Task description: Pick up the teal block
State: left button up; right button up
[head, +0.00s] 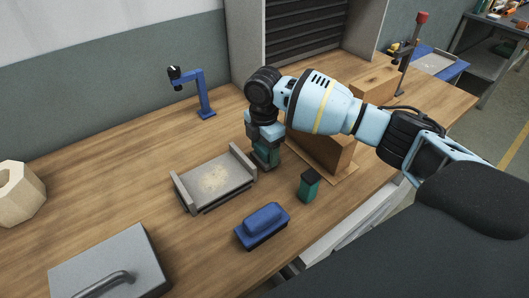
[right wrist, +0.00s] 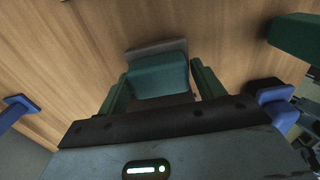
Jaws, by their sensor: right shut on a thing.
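My right gripper (head: 265,160) points down at the table, just right of the grey tray. In the right wrist view, its two green fingers (right wrist: 160,84) stand either side of a teal block (right wrist: 159,76) and are shut on it. The block has a greyish part at its far edge. In the head view the fingers mostly hide this block, and I cannot tell whether it touches the table. A second teal-green block with a dark top (head: 309,186) stands upright to the right, apart from the gripper. My left gripper is not in view.
A grey tray (head: 180,194) with raised ends lies left of the gripper. A blue block-like object (head: 263,224) sits in front. A blue stand (head: 205,104) is behind, and a brown wooden piece (head: 330,155) is close right. A grey case (head: 110,265) is at front left.

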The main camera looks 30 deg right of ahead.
aim_at(264, 146)
notch_tip(264, 146, up, 9)
jog(key=shift+f, duration=0.15)
jog(key=o, duration=0.4)
jog(key=shift+c, duration=1)
